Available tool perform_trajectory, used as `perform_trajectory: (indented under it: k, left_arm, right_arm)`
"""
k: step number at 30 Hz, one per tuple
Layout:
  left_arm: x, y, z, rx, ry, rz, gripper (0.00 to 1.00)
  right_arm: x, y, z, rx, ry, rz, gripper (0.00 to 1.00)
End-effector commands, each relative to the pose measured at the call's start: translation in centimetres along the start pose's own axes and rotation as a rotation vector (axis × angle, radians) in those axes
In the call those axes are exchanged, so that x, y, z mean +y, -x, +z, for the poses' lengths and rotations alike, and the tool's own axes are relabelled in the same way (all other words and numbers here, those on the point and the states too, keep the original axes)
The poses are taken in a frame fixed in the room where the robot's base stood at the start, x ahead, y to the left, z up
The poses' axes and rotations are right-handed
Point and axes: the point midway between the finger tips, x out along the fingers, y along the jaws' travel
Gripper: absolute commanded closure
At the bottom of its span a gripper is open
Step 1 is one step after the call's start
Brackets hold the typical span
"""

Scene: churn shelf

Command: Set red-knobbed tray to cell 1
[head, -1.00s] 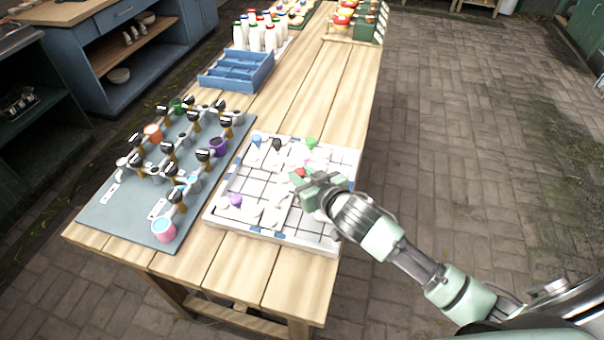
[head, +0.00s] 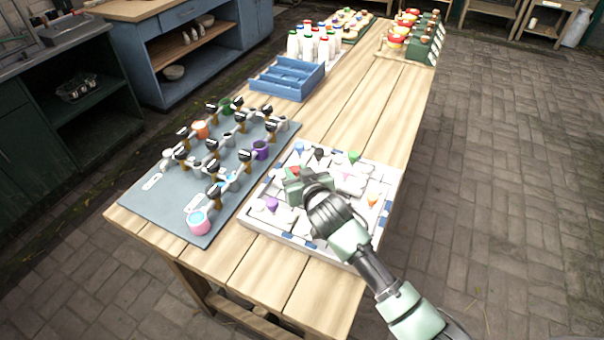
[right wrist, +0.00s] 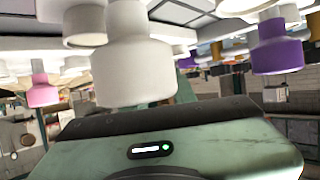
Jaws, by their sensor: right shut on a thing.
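The tray board (head: 392,205) is a white square frame on the near end of the table, holding white pieces with coloured knobs. The red knob (head: 295,169) shows at the fingertips of my right gripper (head: 294,184), which is shut on it over the board's left middle. The tray below it is mostly hidden by the gripper. In the right wrist view, white knobs, a pink knob (right wrist: 42,92) and a purple knob (right wrist: 275,48) show; the red one does not. I cannot read any cell numbers. My left gripper is not in view.
Blue (head: 299,147), black (head: 319,153), green (head: 354,157) and orange (head: 372,200) knobs stand around the gripper. A grey mat (head: 150,200) with mugs on stands lies to the left. A blue crate (head: 288,80) and bottles stand farther back.

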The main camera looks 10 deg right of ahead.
Motion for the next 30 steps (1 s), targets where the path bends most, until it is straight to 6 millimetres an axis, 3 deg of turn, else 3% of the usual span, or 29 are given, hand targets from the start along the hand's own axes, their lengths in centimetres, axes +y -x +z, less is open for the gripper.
perform_trajectory:
  k: [2, 3, 5, 17, 30]
  left_arm:
    - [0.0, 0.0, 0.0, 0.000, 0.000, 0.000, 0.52]
    - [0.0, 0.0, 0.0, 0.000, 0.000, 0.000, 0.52]
    - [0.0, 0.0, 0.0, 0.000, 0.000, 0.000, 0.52]
    - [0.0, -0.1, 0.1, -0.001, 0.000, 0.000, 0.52]
    - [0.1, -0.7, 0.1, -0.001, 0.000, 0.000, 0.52]
  right_arm:
    - [-0.2, 0.0, -0.2, 0.005, -0.003, -0.005, 1.00]
    - [-0.2, 0.0, -0.2, 0.005, -0.003, -0.005, 0.62]
    - [-0.2, 0.0, -0.2, 0.005, -0.003, -0.005, 0.51]
    - [-0.1, 0.7, -0.1, 0.004, -0.002, -0.003, 0.51]
    - [-0.2, 7.0, 0.0, 0.003, -0.002, -0.005, 0.51]
